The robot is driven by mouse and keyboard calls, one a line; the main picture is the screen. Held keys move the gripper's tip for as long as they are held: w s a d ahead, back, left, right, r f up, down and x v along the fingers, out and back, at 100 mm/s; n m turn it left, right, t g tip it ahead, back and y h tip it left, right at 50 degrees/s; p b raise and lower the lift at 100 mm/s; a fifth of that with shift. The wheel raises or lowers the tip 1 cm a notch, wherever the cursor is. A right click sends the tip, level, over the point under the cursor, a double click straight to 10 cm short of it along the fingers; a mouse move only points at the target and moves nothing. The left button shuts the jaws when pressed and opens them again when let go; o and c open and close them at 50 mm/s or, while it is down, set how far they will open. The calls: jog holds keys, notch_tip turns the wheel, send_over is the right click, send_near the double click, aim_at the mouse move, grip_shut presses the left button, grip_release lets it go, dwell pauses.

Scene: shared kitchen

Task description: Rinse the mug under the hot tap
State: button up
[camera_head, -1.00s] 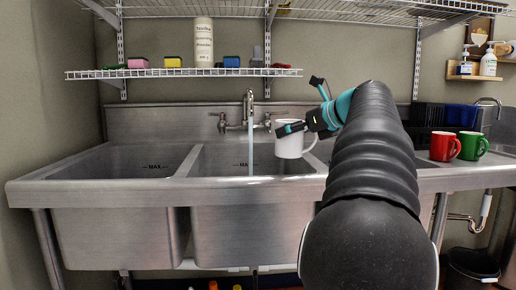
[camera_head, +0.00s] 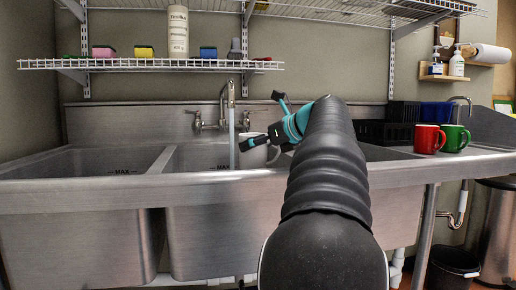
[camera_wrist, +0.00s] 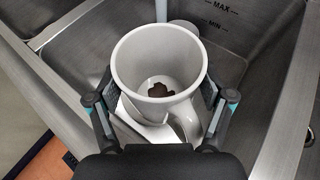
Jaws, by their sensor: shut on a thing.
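The white mug (camera_head: 258,157) is held in my gripper (camera_head: 252,146) over the middle sink basin; the gripper and the sink's front rim partly hide it. In the wrist view, the fingers of my gripper (camera_wrist: 158,98) close on both sides of the mug (camera_wrist: 128,75), whose open top faces the camera. Dark brown residue (camera_wrist: 160,90) lies on its inside bottom. The tap (camera_head: 230,92) stands at the back wall with a handle on each side. A water stream (camera_head: 231,140) falls from it, left of the mug. In the wrist view the stream (camera_wrist: 161,10) appears just beyond the mug's far rim.
The steel sink's front rim (camera_head: 120,194) crosses below the mug. A wire shelf (camera_head: 130,65) with sponges and a bottle hangs above. A red mug (camera_head: 426,139) and green mug (camera_head: 454,138) stand right, near a black rack (camera_head: 403,122).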

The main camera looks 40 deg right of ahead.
jog(key=w, duration=0.9)
jog(key=shift+a, duration=0.3)
jog(key=shift+w, duration=0.1)
jog(key=shift+s+r+p, duration=0.15)
jog(key=shift+s+p, duration=0.1)
jog(key=shift+p, duration=0.2)
dwell(1.2)
jog(key=shift+s+d, duration=0.15)
jog(key=shift+s, duration=2.65)
jog(key=shift+s+d, duration=0.15)
jog(key=shift+s, duration=2.6)
